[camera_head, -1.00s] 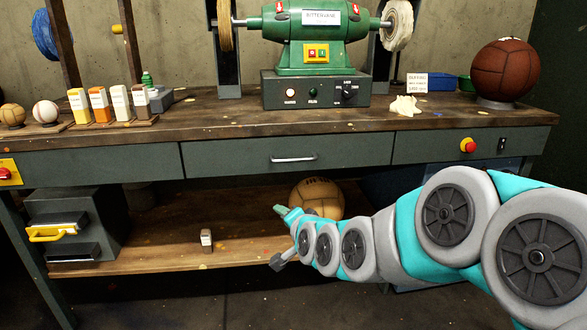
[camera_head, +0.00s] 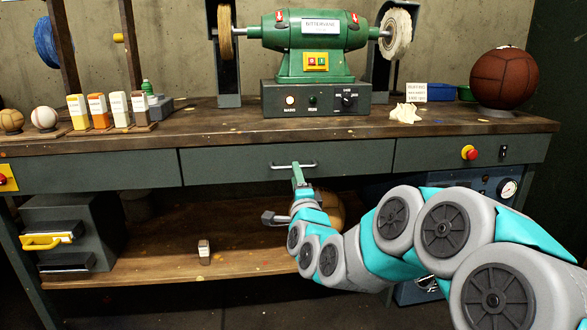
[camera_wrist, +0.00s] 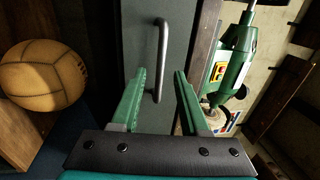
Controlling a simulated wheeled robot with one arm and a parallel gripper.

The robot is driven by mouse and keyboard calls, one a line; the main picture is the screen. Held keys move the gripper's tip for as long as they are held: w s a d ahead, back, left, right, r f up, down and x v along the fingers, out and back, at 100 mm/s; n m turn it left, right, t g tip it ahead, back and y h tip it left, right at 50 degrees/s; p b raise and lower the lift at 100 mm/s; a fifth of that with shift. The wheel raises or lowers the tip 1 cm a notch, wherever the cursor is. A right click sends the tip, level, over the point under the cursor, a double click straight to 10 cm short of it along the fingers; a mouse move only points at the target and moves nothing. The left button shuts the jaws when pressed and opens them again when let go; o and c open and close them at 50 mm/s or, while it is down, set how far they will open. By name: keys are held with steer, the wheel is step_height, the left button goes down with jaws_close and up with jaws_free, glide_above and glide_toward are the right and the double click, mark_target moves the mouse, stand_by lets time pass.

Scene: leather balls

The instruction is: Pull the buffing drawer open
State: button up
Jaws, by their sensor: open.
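The buffing drawer (camera_head: 235,165) is the wide grey-green middle drawer under the bench top, and it looks closed. Its metal bar handle (camera_head: 280,165) runs level across the front. In the wrist view the handle (camera_wrist: 161,60) appears upright, because that view is turned on its side. My gripper (camera_head: 298,168) is raised at the handle in the head view. In the wrist view my gripper (camera_wrist: 160,76) is open, with one green finger on each side of the handle's line. The handle's near end lies between the fingertips; I cannot see either finger touching it.
A tan leather ball (camera_head: 330,208) sits on the lower shelf behind my arm. The bench top (camera_head: 215,120) carries a green buffing machine (camera_head: 313,40), several bottles and a brown ball (camera_head: 504,78). A red button (camera_head: 470,152) is on the right-hand panel.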

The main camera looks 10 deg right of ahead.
mark_target(286, 146)
steer(key=shift+w+a+r, duration=0.1)
steer(key=shift+w+r, duration=0.1)
steer(key=shift+w, duration=0.95)
steer(key=shift+w+r, duration=0.2)
steer(key=shift+w, duration=0.95)
jaws_close()
